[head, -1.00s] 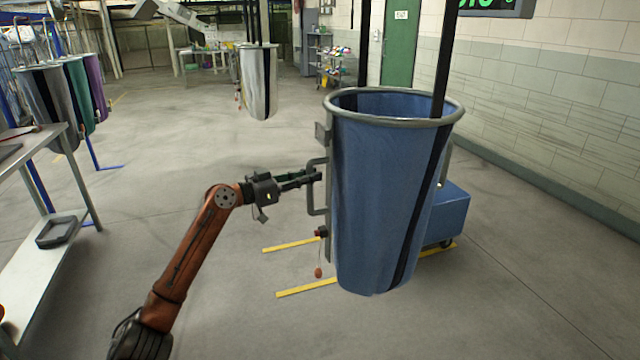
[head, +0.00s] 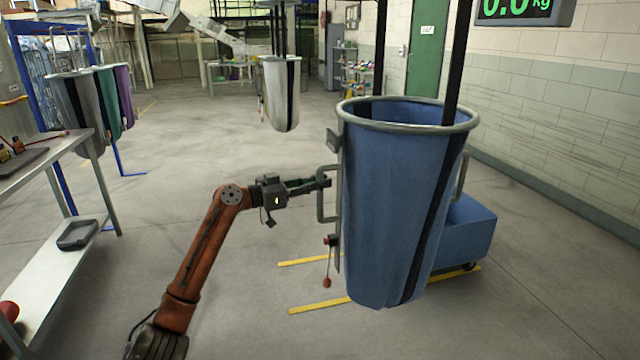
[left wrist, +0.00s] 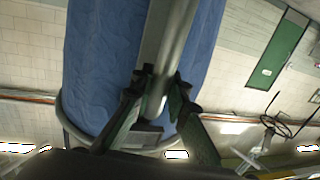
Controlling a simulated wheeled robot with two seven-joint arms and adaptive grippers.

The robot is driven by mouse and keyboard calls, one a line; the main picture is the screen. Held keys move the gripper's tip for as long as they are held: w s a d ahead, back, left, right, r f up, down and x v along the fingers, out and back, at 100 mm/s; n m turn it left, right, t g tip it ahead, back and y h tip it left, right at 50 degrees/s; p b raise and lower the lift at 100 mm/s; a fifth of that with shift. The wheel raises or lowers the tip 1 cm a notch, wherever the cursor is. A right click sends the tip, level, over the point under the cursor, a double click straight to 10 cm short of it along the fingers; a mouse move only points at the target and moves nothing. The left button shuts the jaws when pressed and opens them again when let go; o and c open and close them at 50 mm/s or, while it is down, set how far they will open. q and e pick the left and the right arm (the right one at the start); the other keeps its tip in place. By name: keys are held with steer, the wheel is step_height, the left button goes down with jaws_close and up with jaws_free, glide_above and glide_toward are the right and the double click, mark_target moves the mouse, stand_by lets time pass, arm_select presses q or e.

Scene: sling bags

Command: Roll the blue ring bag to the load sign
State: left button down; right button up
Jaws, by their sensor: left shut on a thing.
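The blue ring bag (head: 395,215) hangs upright from black straps under a grey metal ring, in the middle right of the head view. A grey side handle (head: 319,205) is on its left side. My left gripper (head: 325,183) is shut on this handle. In the left wrist view the fingers (left wrist: 160,100) close around the grey bar, with the blue cloth (left wrist: 98,60) behind it. A red knob and a red tag on a cord (head: 327,282) hang below the handle. My right gripper is not in view.
A blue wheeled box (head: 468,235) stands behind the bag, by yellow floor lines (head: 322,307). A metal shelf (head: 50,270) is at left. Grey, green and purple bags (head: 80,110) and a white bag (head: 281,95) hang farther back. A green display (head: 525,8) is at upper right.

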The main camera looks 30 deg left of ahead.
arm_select(q)
steer(key=shift+a+f, duration=0.1)
steer(key=c, duration=1.8)
jaws_free()
steer(key=shift+c, duration=0.2)
steer(key=v, duration=1.1)
steer(key=shift+s+a, duration=0.2)
steer(key=shift+s, duration=0.15)
